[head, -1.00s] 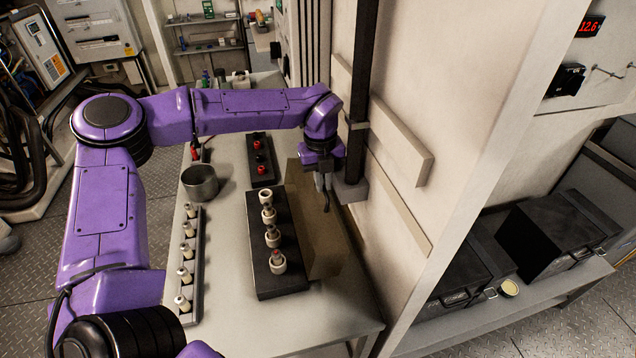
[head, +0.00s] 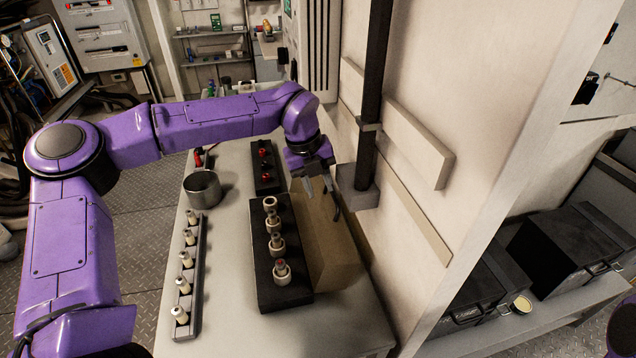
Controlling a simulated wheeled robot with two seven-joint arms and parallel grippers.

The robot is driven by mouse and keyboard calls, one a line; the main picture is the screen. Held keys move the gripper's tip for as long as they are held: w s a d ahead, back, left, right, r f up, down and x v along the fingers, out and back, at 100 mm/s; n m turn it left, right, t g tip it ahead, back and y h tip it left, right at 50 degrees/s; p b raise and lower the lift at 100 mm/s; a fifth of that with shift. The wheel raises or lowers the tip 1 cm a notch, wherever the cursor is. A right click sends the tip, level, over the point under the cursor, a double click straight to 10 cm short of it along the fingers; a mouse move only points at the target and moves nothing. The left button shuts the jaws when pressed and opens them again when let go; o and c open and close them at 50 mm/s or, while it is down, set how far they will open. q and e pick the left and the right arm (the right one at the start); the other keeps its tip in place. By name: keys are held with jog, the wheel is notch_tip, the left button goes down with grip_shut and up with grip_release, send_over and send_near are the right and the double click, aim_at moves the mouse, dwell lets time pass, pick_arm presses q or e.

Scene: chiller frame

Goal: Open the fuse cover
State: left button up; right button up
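The fuse cover (head: 332,250) is a see-through brown panel along the right long side of the black fuse block (head: 286,298). It stands raised and leans away from the block, leaving the block's top uncovered. Several pale round fuse holders (head: 277,246) stand in a row on the block, the nearest with a red part. My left gripper (head: 323,200) is at the far end of the cover, fingers pointing down and spread apart. I cannot tell whether a finger touches the cover. My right gripper is out of view.
A rail with several white fuses (head: 186,285) and a metal pot (head: 202,188) are on the table's left side. A black block with red parts (head: 264,165) is behind. A dark post (head: 368,110) and the wall are close to the right of my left gripper.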

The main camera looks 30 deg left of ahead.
pick_arm(q)
jog(key=b+v, duration=0.2)
jog(key=v, duration=0.8)
jog(key=shift+r, duration=0.3)
jog(key=shift+a, duration=0.15)
